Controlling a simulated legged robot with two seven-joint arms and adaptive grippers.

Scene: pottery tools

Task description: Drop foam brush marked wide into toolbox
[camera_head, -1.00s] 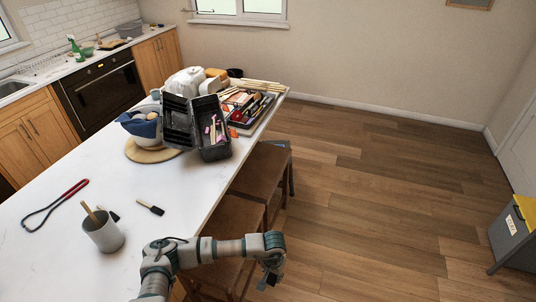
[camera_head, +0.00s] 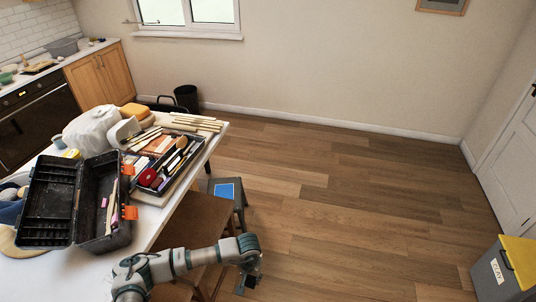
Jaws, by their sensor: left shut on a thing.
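The toolbox (camera_head: 114,240) stands open on the white table at the left, its black lid (camera_head: 48,205) folded back to the left and orange latches on its right side. A few thin tools, one of them pink, show inside it. My left gripper (camera_head: 249,284) is low and to the right of the toolbox, beyond the table edge and over the floor. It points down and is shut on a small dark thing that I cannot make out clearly. No foam brush can be clearly identified now. My right gripper is out of view.
A tray of pottery tools (camera_head: 160,158) lies behind the toolbox, with a white bag (camera_head: 92,130) beside it. Brown stools (camera_head: 178,262) stand at the table's right side. A grey bin with a yellow lid (camera_head: 503,275) is at far right. The floor between is clear.

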